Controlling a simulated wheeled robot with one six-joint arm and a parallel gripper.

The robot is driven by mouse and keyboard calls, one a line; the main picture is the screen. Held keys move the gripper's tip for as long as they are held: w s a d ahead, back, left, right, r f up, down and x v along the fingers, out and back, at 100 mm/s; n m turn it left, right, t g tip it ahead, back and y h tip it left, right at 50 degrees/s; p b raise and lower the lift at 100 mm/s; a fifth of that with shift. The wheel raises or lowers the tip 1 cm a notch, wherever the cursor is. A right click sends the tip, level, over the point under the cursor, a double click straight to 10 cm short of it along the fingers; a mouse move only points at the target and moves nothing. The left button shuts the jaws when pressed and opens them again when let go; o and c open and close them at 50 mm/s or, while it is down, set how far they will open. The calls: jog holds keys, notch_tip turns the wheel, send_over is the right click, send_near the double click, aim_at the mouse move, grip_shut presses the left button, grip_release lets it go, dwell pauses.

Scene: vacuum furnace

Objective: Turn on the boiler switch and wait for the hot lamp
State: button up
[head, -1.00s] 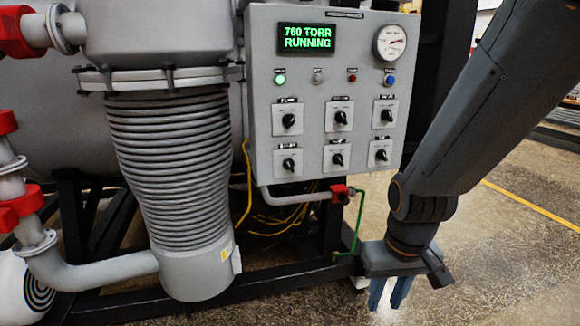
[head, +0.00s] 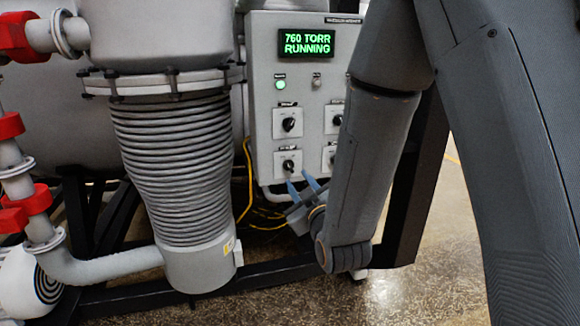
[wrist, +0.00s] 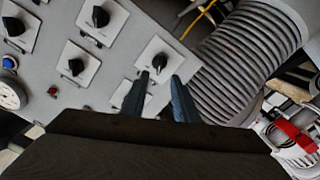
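The grey control panel (head: 263,135) carries several black rotary switches on white plates; their labels are too small to read, so I cannot tell which is the boiler switch. The lower-left switch (head: 289,165) is the one nearest my gripper (head: 299,181). In the wrist view, that switch (wrist: 159,63) appears just beyond and between the fingertips of my gripper (wrist: 160,78). The two blue fingers are apart and empty, with no contact visible. A green lamp (head: 281,84) is lit; the grey lamp (head: 317,82) is unlit. I cannot tell which lamp is the hot lamp.
The display (head: 306,42) reads "760 TORR RUNNING". The ribbed pump body (head: 175,165) stands close left of the panel. Yellow cables (head: 246,190) hang below it. My arm hides the panel's right side, but the wrist view shows a red lamp (wrist: 52,91) and a blue button (wrist: 9,63).

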aim_at(289, 166)
jog(key=shift+r+p+x, duration=0.2)
jog(key=shift+p+x, duration=0.3)
jog(key=shift+x, duration=1.45)
jog(key=shift+r+p+x, duration=0.15)
jog(key=shift+p+x, duration=0.35)
jog(key=shift+x, duration=1.4)
jog(key=shift+a, duration=0.1)
grip_shut()
